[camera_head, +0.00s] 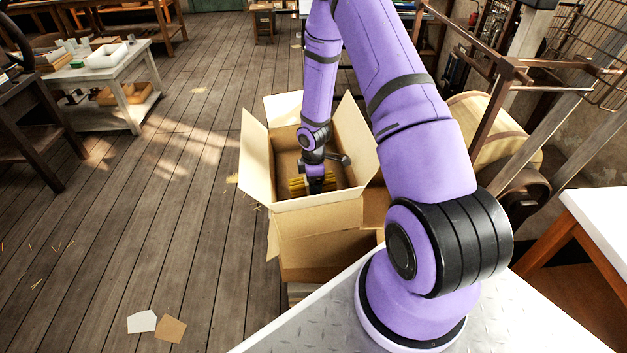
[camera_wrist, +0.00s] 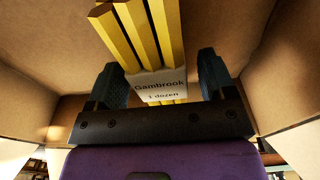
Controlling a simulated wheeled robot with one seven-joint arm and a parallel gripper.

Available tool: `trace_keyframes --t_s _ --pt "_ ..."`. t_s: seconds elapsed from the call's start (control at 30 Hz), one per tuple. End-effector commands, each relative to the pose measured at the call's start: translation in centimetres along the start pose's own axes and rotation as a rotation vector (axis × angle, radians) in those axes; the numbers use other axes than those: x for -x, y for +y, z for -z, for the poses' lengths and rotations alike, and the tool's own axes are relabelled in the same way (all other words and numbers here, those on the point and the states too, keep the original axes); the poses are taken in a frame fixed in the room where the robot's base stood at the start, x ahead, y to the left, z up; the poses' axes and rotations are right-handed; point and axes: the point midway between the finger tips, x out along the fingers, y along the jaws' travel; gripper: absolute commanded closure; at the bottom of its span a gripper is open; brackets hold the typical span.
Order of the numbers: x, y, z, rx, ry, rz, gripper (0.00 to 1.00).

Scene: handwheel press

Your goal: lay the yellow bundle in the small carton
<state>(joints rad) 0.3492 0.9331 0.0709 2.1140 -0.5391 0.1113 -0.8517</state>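The yellow bundle (camera_head: 298,185), a set of yellow pencils with a white "Gambrook 1 dozen" label, is inside the open carton (camera_head: 318,211). In the wrist view the bundle (camera_wrist: 156,40) runs up from between my fingers. My gripper (camera_head: 316,183) reaches down into the carton over the bundle's middle and hides part of it. In the wrist view my gripper (camera_wrist: 160,80) has its fingers apart, one on each side of the label, with a gap showing at the right. I cannot tell whether the bundle rests fully on the carton's bottom.
The carton's flaps stand out around its mouth, close to my arm. Another cardboard box (camera_head: 318,250) is below it. A white-topped table (camera_head: 598,225) is at right, a pale workbench (camera_head: 105,70) at far left. The plank floor to the left is mostly clear, with two paper scraps (camera_head: 156,325).

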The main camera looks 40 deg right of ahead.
Motion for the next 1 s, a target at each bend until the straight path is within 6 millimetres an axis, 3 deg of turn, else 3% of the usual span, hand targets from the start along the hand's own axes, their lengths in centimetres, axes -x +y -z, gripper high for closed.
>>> trace_keyframes --t_s 0.27,0.8,1.0 --pt "1.1 0.0 0.0 0.0 0.001 -0.002 0.24" --pt "10.5 0.0 0.0 -0.001 0.001 -0.003 0.24" --pt "12.7 0.0 0.0 -0.001 0.001 -0.002 0.24"
